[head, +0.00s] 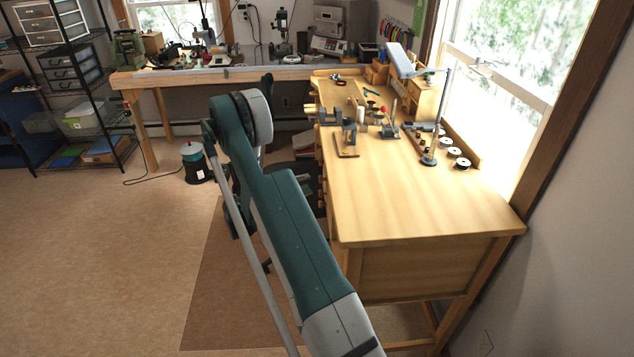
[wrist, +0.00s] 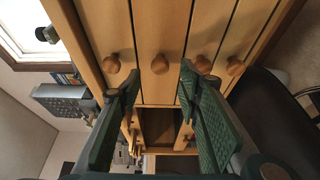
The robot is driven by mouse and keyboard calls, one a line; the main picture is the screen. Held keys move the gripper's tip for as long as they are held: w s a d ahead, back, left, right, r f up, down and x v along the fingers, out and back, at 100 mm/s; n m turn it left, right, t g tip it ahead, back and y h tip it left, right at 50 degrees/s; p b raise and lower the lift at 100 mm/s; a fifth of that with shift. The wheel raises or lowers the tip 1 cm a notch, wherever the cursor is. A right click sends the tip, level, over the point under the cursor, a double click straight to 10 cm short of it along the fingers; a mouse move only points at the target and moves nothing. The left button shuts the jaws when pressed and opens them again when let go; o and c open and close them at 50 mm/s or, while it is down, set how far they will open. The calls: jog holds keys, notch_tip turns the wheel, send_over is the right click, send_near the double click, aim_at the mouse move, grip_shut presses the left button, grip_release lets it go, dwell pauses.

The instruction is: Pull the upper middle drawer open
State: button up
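In the wrist view, which is turned on its side, several wooden drawer fronts with round knobs fill the upper part. The drawer front (wrist: 158,25) in line with my gripper (wrist: 158,78) carries a round knob (wrist: 160,64). My gripper's two green fingers are spread wide, one on each side of that knob, with visible gaps. Whether the fingertips reach past the knob is hard to tell. This drawer looks flush with its neighbours. In the head view my arm hides the gripper and most of the drawer side of the wooden workbench (head: 430,205).
Neighbouring knobs (wrist: 111,64) (wrist: 203,64) lie close outside the fingers. A dark recess (wrist: 158,126) shows beyond the drawer fronts. A dark, rounded object (wrist: 270,105) is at the right. Tools and a lamp stand on the bench's far part; open floor (head: 110,240) lies left.

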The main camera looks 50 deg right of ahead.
jog(key=b+x, duration=0.1)
jog(key=x, duration=0.5)
jog(key=shift+d, duration=0.15)
jog(key=shift+s, duration=0.1)
grip_shut()
jog(key=w+a+b, duration=0.1)
jog(key=w+a, duration=1.8)
jog(key=shift+w+a+b, duration=0.3)
jog(key=shift+a+b, duration=0.05)
grip_release()
